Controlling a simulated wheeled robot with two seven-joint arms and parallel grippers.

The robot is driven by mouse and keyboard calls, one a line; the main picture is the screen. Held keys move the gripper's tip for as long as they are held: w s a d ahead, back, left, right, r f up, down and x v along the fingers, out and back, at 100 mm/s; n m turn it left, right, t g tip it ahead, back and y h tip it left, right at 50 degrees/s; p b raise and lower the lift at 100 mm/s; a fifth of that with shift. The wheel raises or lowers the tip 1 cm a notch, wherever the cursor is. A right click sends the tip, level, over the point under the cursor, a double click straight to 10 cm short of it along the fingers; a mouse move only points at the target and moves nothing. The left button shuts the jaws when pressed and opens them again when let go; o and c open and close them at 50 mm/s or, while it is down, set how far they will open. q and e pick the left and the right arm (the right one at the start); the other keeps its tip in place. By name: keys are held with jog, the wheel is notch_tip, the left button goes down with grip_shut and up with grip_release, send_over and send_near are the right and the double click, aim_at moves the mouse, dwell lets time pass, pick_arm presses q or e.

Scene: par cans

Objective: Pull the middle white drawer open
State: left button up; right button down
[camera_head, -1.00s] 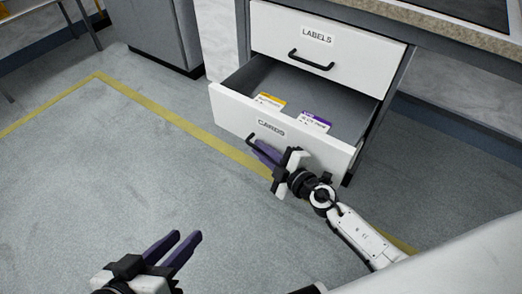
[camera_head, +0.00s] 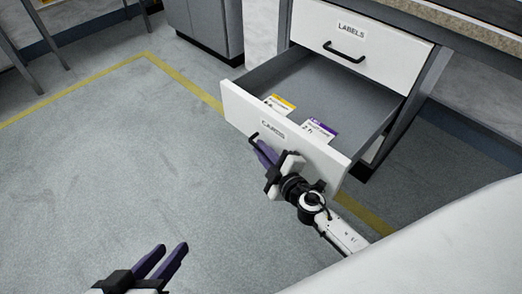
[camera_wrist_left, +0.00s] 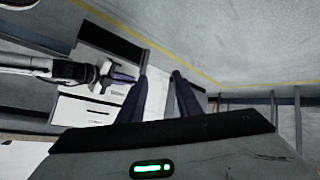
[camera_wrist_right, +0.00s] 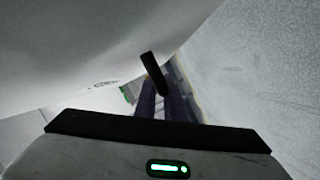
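The white drawer labelled CARDS (camera_head: 310,150) stands well open below the drawer labelled LABELS (camera_head: 395,50), which is closed. Its black bar handle (camera_head: 253,140) is partly hidden by my right gripper (camera_head: 262,153). My right gripper's purple fingers are at this handle, close together around it; the handle also shows in the right wrist view (camera_wrist_right: 152,70). My left gripper (camera_head: 167,256) is open and empty over the floor, away from the cabinet. Inside the open drawer lie an orange-topped card (camera_head: 281,104) and a purple-topped card (camera_head: 319,130).
A grey cabinet (camera_head: 208,25) stands at the back. A grey-speckled counter (camera_head: 475,28) runs above the drawers at right. The floor (camera_head: 110,170), with a yellow line (camera_head: 185,85), is clear in front and to the left.

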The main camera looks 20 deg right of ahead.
jog(key=c, duration=1.8)
grip_release()
jog(key=shift+d, duration=0.15)
jog(key=shift+c, duration=0.2)
pick_arm(q)
jog(key=shift+r, duration=0.1)
pick_arm(e)
jog(key=v, duration=1)
pick_arm(q)
jog(key=shift+d+f, duration=0.1)
jog(key=shift+f, duration=0.1)
pick_arm(e)
jog(key=shift+s+r, duration=0.1)
jog(key=shift+s, duration=0.05)
